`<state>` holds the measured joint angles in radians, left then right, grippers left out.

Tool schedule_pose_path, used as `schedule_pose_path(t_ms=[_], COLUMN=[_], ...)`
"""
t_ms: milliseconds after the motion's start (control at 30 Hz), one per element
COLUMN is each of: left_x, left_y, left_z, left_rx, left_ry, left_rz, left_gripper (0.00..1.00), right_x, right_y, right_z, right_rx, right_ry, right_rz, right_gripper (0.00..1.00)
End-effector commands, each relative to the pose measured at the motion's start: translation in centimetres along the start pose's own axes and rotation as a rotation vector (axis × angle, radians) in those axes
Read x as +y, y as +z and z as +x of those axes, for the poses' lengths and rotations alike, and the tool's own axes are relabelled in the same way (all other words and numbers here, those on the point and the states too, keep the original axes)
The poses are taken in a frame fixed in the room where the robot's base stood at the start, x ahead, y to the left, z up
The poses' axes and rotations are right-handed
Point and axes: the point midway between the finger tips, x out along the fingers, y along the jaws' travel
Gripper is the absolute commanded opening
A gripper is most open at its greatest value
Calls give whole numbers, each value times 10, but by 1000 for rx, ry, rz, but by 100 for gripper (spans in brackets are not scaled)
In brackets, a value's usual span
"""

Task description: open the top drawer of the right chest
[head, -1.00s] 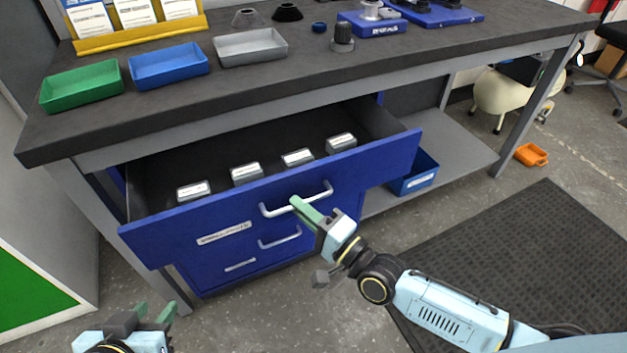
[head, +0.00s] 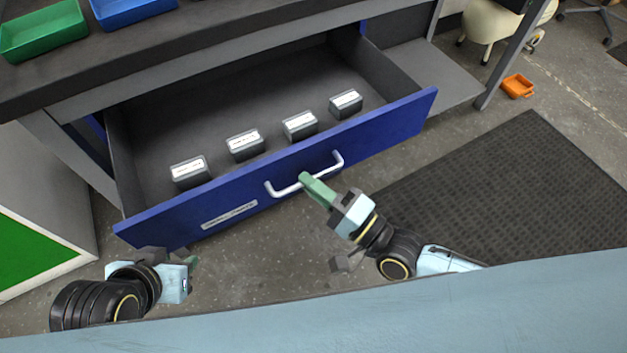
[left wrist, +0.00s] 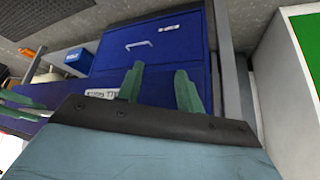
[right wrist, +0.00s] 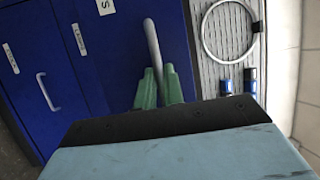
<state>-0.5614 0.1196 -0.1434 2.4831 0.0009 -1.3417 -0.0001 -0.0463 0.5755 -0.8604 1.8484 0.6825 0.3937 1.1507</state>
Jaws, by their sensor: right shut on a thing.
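The blue top drawer (head: 372,131) under the workbench is pulled well out, its dark inside (head: 225,105) open to view. My right gripper (head: 306,181) is shut on its pale bar handle (head: 282,191), near the middle of the bar. The right wrist view shows the green fingers (right wrist: 158,88) closed around the same handle (right wrist: 152,45). My left gripper (head: 190,264) is away from the handle, in front of the drawer's left end. In the left wrist view its green fingers (left wrist: 160,74) are apart with nothing between them.
Several small grey labelled boxes (head: 244,144) stand in the drawer. Green (head: 42,32) and blue (head: 125,8) trays sit on the bench. A dark mat (head: 520,185) and an orange bin (head: 517,86) lie on the floor at right. A white-and-green cabinet (head: 40,190) stands at left.

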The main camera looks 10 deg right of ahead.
Motion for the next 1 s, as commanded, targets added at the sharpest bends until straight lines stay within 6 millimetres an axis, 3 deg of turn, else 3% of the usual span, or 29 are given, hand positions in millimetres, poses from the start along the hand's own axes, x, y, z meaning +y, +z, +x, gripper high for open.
schedule_pose_path(t_ms=[67,100,233,733,867,1000], left_x=[0,0,0,0,-3,-6], left_y=[0,0,0,0,13,33], left_z=[0,0,0,0,-3,-10], left_rx=[0,0,1,-1,-68,-181], left_ry=[0,0,0,1,-6,-14], left_rz=[0,0,0,0,-4,-9], left_gripper=[36,36,36,36,36,36], right_x=[0,0,0,0,1,0], right_y=[0,0,0,0,0,0], right_z=[0,0,0,-3,-18,-48], right_rx=[0,0,1,1,0,-1], right_ry=[1,1,1,2,5,8], right_rz=[0,0,0,0,0,-1], right_gripper=[0,14,31,32,32,32])
